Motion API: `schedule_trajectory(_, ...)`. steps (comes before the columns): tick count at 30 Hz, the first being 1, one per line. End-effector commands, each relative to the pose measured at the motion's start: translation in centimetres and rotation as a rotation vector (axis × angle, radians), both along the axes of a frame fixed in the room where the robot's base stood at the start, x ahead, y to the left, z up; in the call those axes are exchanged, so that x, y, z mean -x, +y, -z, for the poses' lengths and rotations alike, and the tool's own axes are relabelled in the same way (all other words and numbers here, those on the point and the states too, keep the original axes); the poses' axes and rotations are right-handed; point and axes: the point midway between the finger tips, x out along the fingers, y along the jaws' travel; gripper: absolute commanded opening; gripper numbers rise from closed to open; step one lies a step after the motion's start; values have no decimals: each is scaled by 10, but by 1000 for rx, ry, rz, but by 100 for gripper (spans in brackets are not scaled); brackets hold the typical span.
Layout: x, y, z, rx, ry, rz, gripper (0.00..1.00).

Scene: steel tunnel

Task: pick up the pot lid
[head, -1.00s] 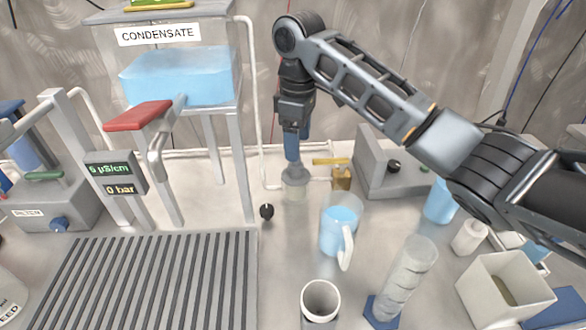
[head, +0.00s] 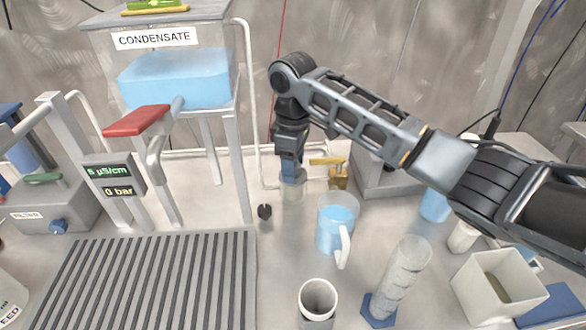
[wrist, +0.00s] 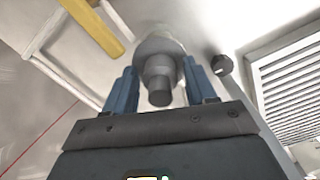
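The pot lid (wrist: 160,45) is grey with a stepped round knob that faces the camera in the wrist view. It sits on a small clear pot (head: 293,194) on the steel bench in the head view, where my fingers cover much of the lid. My gripper (wrist: 159,67) points down over the lid, with one blue finger on each side of the knob. The fingers are open, and a narrow gap shows between each finger and the knob. In the head view my gripper (head: 291,172) is right at the lid.
A jug of blue liquid (head: 336,228) stands close in front on the right. A brass valve with a yellow handle (head: 338,175) is just right of the pot. A small black knob (head: 265,211) lies front left. The condensate tank (head: 178,78) stands on legs at the left.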

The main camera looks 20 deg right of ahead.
Motion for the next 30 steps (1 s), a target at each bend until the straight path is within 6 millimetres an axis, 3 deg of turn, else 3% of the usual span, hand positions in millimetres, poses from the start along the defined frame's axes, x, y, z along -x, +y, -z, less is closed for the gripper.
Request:
schedule_trajectory(12,0,0,0,0,0,0,18)
schedule_trajectory(20,0,0,-4,-1,-2,0,18)
schedule_trajectory(30,-1,1,-61,0,-4,-2,18)
